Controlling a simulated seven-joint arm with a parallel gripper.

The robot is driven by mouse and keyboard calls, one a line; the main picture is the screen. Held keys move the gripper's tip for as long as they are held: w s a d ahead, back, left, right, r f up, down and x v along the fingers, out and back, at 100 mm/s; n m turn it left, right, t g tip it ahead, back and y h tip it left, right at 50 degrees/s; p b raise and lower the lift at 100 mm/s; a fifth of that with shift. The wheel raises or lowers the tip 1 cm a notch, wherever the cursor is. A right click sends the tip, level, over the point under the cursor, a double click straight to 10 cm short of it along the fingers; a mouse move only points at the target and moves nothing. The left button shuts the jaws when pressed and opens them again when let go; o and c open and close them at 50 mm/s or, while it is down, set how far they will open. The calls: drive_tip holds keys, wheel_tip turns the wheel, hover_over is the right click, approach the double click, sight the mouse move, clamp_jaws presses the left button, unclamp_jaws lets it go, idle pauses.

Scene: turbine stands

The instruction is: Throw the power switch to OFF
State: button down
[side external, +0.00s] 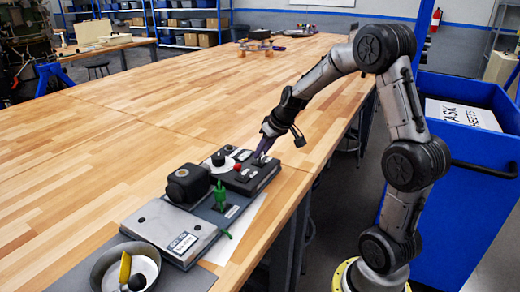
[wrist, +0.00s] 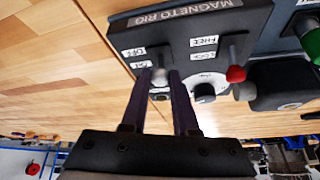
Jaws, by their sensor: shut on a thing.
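The power switch (wrist: 160,76) is a small silvery lever on the dark magneto rig box (wrist: 180,22). It stands between the two dark fingers of my gripper (wrist: 160,77) in the wrist view. My gripper is shut on it. Small white labels (wrist: 134,52) sit left of the lever; one appears to read OFF, and the other is hard to read. The lever's exact tilt is unclear because the fingers cover part of it. In the side view my gripper (side external: 262,157) reaches down onto the rig box (side external: 247,181), and the switch is hidden there.
A red-knobbed lever (wrist: 235,73) stands close to the right of my fingers, with a dial (wrist: 204,92) nearby. A green-handled lever (side external: 221,191), a black block (side external: 188,184) and a metal pan (side external: 110,260) lie along the bench. The wooden bench top (side external: 90,150) is clear leftward.

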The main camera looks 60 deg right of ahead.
drive_tip(key=shift+s+f+t, duration=0.15)
drive_tip(key=shift+s+t, duration=0.3)
drive_tip(key=shift+t, duration=0.35)
drive_tip(key=shift+s+f+t, duration=0.1)
drive_tip(key=shift+s+t, duration=0.3)
drive_tip(key=shift+t, duration=0.4)
drive_tip(key=shift+s+f+t, duration=0.15)
drive_tip(key=shift+t, duration=0.25)
drive_tip(key=c, duration=0.7)
unclamp_jaws()
drive_tip(key=v, duration=1.3)
drive_tip(key=shift+s+a+r, duration=0.15)
drive_tip(key=shift+s+r, duration=0.1)
drive_tip(key=shift+s, duration=0.1)
